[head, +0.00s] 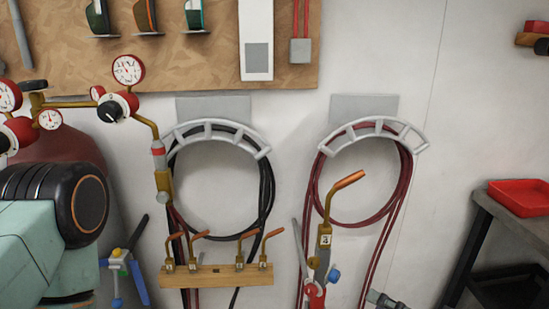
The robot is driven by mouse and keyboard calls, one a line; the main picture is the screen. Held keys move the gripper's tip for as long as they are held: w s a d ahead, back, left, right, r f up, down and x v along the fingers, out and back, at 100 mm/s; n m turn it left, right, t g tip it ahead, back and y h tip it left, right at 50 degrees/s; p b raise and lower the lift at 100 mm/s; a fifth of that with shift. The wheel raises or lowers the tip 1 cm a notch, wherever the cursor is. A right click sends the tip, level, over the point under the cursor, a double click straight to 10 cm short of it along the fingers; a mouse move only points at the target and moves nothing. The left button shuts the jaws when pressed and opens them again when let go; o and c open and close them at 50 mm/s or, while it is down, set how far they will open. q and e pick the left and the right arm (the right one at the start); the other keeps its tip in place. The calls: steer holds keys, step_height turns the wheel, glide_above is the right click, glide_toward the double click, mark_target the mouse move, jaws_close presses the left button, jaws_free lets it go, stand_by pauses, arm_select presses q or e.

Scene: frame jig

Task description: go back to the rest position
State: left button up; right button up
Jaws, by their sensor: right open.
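The right gripper (386,300) shows only as a small grey part at the bottom edge, right of centre. It is open, and I see nothing between its fingers, though most of it is cut off by the frame. It is below and to the right of a brass torch (325,238) with a copper tip, apart from it in the picture. My large teal arm link with a black round joint fills the lower left. The left gripper is not in view.
A wooden rack (217,275) holds several copper-tipped nozzles. Black hose (267,195) and red hose (408,185) hang on wall hooks. Regulator gauges (128,69) stand at left. A dark bench (495,212) with a red tray (520,197) is at right. Bare wall lies between.

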steer(key=s+f+g+h, duration=0.3)
steer(key=f+h, duration=0.1)
steer(key=f, duration=0.4)
steer(key=s+f+n+g+h, duration=0.2)
steer(key=s+f+g, duration=0.2)
steer(key=s, duration=0.7)
steer(key=s+f+n+g+h+b, duration=0.1)
steer(key=s+f+n+g+h, duration=0.1)
steer(key=s+f+g, duration=0.3)
steer(key=shift+s+d+f+h+b, duration=0.3)
steer(key=shift+s+f+h, duration=0.5)
steer(key=shift+s+f, duration=1.7)
steer(key=shift+s+a+r, duration=0.1)
steer(key=shift+s+r, duration=0.7)
steer(key=shift+r, duration=0.1)
